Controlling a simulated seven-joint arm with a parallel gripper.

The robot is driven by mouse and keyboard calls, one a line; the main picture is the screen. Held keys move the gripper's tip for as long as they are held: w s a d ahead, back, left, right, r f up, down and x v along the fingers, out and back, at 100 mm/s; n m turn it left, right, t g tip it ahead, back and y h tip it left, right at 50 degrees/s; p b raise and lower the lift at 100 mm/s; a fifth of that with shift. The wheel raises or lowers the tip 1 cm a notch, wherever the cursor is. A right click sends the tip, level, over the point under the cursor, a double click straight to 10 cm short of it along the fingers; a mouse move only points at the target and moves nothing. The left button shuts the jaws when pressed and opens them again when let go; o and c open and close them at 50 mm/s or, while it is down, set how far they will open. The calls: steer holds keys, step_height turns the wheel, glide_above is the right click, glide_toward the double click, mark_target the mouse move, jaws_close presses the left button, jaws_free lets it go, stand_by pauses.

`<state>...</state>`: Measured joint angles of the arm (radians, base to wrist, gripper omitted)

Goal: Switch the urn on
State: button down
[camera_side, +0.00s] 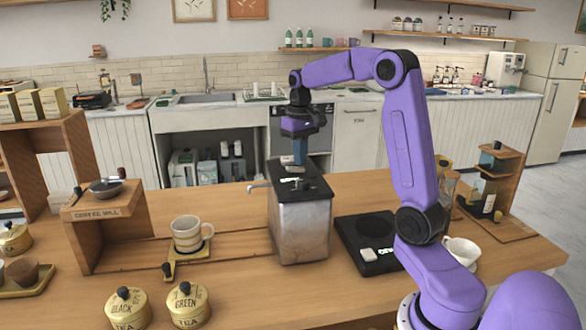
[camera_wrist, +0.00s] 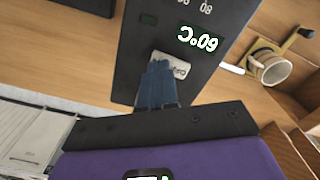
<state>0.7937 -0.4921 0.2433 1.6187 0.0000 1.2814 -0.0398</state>
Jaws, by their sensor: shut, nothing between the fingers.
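The urn (camera_side: 300,232) is a metal box with a black top panel, standing in the middle of the wooden counter. A spout sticks out from its left side. In the wrist view its black top panel (camera_wrist: 180,20) carries a lit green readout of 60°C and a pale switch (camera_wrist: 172,68). My gripper (camera_side: 299,163) points down over the panel, with its blue fingers shut and empty. In the wrist view the fingertips (camera_wrist: 160,70) are at the switch and cover part of it. I cannot tell whether they touch it or whether the switch is pressed.
A striped mug (camera_side: 187,235) stands left of the urn on a small wooden stand, near the coffee mill shelf (camera_side: 105,210). A black scale (camera_side: 368,240) lies to the right. Tea tins (camera_side: 187,305) stand at the front left.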

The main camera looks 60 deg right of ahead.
mark_target(300, 168)
steer(key=shift+r, duration=3)
steer(key=a+f+n, duration=0.1)
steer(key=a, duration=0.3)
steer(key=s+a+n, duration=0.1)
steer(key=a, duration=0.3)
steer(key=s+a+f+n, duration=0.1)
steer(key=a, duration=0.3)
steer(key=shift+s+f+n, duration=0.15)
steer(key=shift+f+n, duration=0.2)
steer(key=shift+n, duration=0.05)
steer(key=s+a+f+n, duration=0.3)
steer(key=s+a+n, duration=0.1)
steer(key=s+a, duration=0.35)
steer(key=s+a+f+n, duration=0.4)
steer(key=s+a, duration=0.2)
steer(key=s, duration=0.2)
steer(key=s+f+n, duration=0.3)
steer(key=s, duration=0.6)
steer(key=shift+s+f+n, duration=0.35)
steer(key=shift+f+n, duration=0.05)
